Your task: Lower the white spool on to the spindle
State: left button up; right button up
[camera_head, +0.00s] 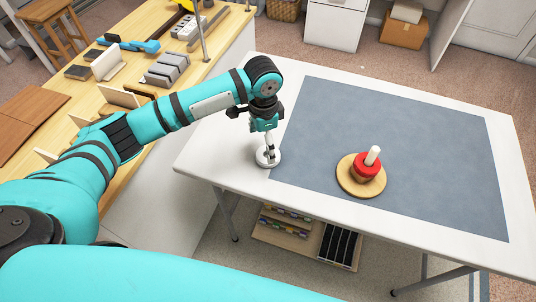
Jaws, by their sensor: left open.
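The white spool (268,161) is at the left edge of the grey mat on the white table. My left gripper (268,145) points down right over it and is open; I cannot tell whether its fingers touch the spool. The gripper hides the upper part of the spool. The spindle (373,155) is a pale upright peg on a round wooden base (348,180). A red spool (365,170) sits low around the spindle, and the peg's top stands bare above it. The base rests on the mat, to the right of my left gripper. My right gripper is not in view.
The grey mat (430,150) is otherwise clear, on a white table (215,150). A wooden bench (215,65) at left carries grey blocks (165,70) and boards. A shelf (290,238) with small items is under the table. My teal arm crosses the bottom.

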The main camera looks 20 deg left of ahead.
pick_arm(q)
jog(key=f, duration=0.4)
jog(key=shift+d+p, duration=0.3)
jog(key=shift+p, duration=0.1)
jog(key=shift+f, duration=0.7)
jog(key=c, duration=1.2)
jog(key=shift+r, duration=0.1)
jog(key=shift+r, duration=0.55)
notch_tip(320, 180, up, 2)
jog(key=shift+r+b, duration=0.1)
jog(key=shift+b, duration=0.25)
jog(key=s+d, duration=0.3)
jog(key=d, duration=0.1)
jog(key=s+d+r+b, duration=0.1)
jog(key=s+d, duration=0.6)
jog(key=s, duration=0.1)
jog(key=shift+d+r+b, duration=0.3)
jog(key=shift+d, duration=0.1)
